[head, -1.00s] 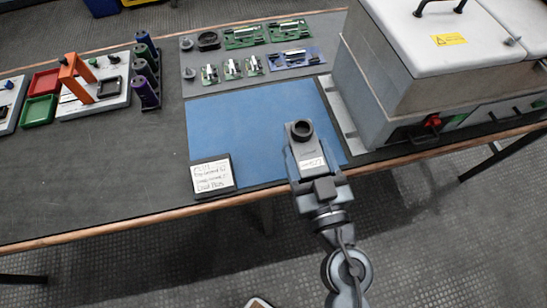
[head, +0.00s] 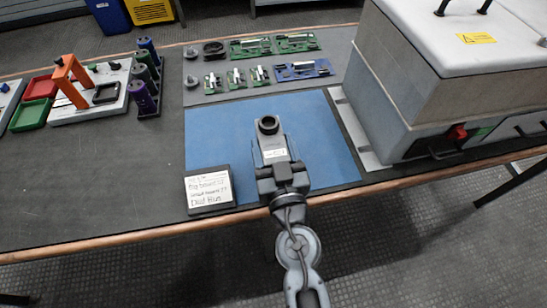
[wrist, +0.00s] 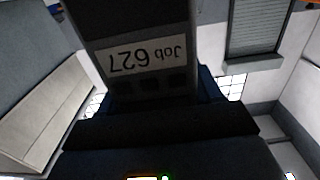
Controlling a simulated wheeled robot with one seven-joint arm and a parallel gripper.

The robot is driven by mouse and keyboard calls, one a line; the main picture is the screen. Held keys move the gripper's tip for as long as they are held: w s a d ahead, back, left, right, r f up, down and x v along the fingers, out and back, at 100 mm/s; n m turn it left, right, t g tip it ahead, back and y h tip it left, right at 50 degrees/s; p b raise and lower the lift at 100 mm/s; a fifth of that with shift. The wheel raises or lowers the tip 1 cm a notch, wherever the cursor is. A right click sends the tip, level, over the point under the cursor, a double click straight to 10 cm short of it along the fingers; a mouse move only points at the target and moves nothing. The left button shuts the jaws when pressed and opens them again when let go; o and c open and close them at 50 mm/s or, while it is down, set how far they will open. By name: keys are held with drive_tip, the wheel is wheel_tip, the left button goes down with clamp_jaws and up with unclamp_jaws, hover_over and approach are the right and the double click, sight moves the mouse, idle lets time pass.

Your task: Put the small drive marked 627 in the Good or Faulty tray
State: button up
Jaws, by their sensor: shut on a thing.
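The small drive (head: 269,126) is held in my gripper (head: 271,144) over the blue mat (head: 220,130). It is a grey body with a dark round ring on its end and a white label. In the wrist view the drive (wrist: 130,25) fills the upper middle, and its label reads "Job 627", upside down. My gripper is shut on it; the gripped sides are mostly hidden. A red tray (head: 40,88) and a green tray (head: 29,115) lie at the far left of the bench. No Good or Faulty wording is legible on them.
An orange arch (head: 68,75) on a pale plate stands beside the trays, with several dark spools (head: 143,98) to its right. Green and blue circuit boards (head: 303,70) lie behind the mat. A handwritten card (head: 208,190) sits front left. A large grey machine (head: 420,90) blocks the right. The bench's left front is clear.

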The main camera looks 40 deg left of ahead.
drive_tip(key=shift+f+b, duration=0.8)
drive_tip(key=shift+f, duration=0.35)
drive_tip(key=shift+f, duration=0.1)
drive_tip(key=o, duration=1.5)
drive_tip(key=shift+o, duration=0.2)
drive_tip(key=shift+s+d, duration=0.15)
drive_tip(key=v, duration=1.1)
drive_tip(key=shift+s+d, duration=0.25)
drive_tip(key=shift+d, duration=0.1)
